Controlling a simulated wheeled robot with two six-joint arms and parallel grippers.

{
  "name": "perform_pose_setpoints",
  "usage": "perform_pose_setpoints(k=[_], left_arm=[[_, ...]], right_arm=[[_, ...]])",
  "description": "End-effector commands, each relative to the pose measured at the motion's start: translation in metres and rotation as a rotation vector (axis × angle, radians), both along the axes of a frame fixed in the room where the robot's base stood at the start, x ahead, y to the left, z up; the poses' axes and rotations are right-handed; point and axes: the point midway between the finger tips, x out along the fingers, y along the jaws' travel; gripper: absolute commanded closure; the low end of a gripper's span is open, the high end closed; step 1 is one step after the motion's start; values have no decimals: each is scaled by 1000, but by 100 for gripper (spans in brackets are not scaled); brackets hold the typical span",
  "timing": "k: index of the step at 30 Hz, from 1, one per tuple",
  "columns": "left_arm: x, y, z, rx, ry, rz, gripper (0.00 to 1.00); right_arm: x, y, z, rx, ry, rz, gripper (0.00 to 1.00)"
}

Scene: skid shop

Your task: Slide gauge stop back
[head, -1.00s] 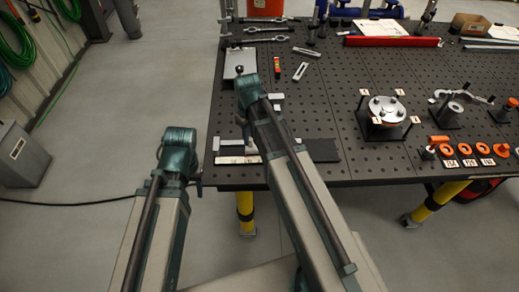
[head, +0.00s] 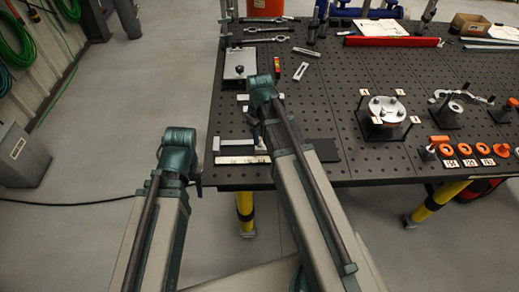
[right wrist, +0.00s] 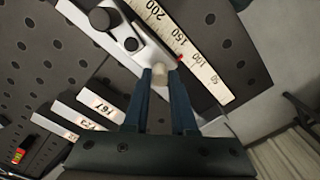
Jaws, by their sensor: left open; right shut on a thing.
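A red pointer mark sits on the scale's edge between 100 and 150. My right gripper (right wrist: 161,74) is shut on the stop's pale round peg (right wrist: 160,69). In the head view, my right gripper (head: 257,134) is low over the table's front left, partly hidden by my arm. The scale (head: 242,160) lies along the table's front edge. My left gripper (head: 197,184) is open and empty, off the table's left edge, mostly hidden.
Labelled blocks (right wrist: 100,106) lie beside the rail in the right wrist view. Orange rings (head: 466,149) stand at the right.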

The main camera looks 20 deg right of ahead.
Motion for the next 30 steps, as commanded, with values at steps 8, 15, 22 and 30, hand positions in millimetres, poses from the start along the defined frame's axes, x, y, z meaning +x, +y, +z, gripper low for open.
perform_pose_setpoints(k=[8,15,22,30], left_arm=[[0,0,0,0,0,0,50],[0,0,0,0,0,0,50],[0,0,0,0,0,0,50],[0,0,0,0,0,0,50]], right_arm=[[-1,-3,0,0,1,0,100],[-5,-15,0,0,1,-2,100],[-7,-26,0,-1,1,-1,72],[-7,-25,0,0,0,0,40]])
